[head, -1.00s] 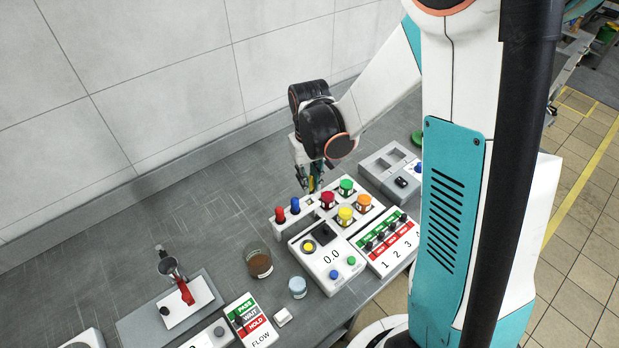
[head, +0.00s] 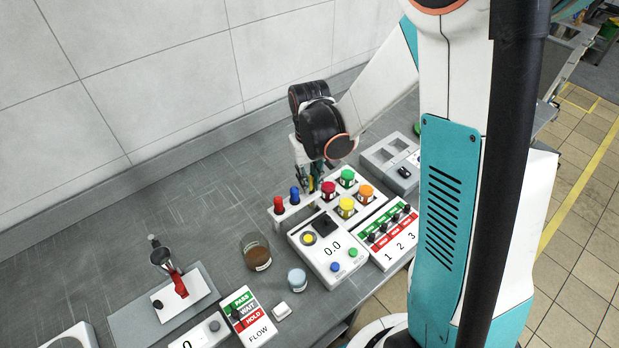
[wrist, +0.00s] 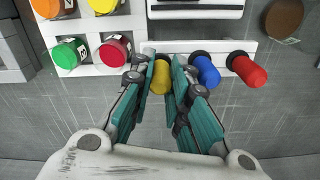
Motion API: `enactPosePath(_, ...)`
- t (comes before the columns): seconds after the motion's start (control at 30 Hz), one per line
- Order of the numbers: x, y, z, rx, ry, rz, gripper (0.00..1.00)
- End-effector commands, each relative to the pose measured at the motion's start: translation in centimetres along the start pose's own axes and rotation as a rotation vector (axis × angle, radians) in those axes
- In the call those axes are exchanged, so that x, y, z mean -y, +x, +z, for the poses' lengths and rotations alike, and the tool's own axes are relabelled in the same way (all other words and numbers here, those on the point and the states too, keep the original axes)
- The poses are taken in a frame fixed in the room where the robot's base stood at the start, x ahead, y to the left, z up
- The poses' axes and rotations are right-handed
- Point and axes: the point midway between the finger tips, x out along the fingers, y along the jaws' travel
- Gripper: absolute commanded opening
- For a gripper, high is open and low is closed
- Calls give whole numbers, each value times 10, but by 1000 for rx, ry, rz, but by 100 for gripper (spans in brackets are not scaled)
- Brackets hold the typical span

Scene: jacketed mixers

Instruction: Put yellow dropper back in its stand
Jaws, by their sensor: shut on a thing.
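The yellow dropper (wrist: 161,80) is between the fingertips of my gripper (wrist: 163,72) in the wrist view, and the fingers are shut on it. Its yellow bulb points toward the camera. The white dropper stand (wrist: 226,47) lies right beneath, with the blue dropper (wrist: 206,71) and red dropper (wrist: 247,70) in it, to the right of my gripper. The yellow dropper lines up with their row; its lower part is hidden, so I cannot tell whether it is inside the stand. In the head view my gripper (head: 316,184) is at the stand's far end, pointing down.
A rack of colour-capped jars (head: 346,206) stands close beside the stand, with the 0.0 display unit (head: 333,250) in front. A brown-filled beaker (head: 257,254) and a pale blue jar (head: 297,280) stand nearer. The bench behind the stand, toward the wall, is clear.

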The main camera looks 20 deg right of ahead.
Motion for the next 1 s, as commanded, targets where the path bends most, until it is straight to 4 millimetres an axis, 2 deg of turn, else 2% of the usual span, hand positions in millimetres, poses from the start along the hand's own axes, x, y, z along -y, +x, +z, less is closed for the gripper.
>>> enactPosePath(0.43,0,4,0,0,0,0,6)
enactPosePath(0.47,0,4,0,0,0,0,23)
enactPosePath(0.53,0,4,0,0,0,0,39)
enactPosePath(0.77,0,4,0,0,0,0,39)
enactPosePath(0.8,0,4,0,0,0,0,42)
enactPosePath(0.9,0,4,0,0,0,0,59)
enactPosePath(1.0,0,4,0,0,0,0,59)
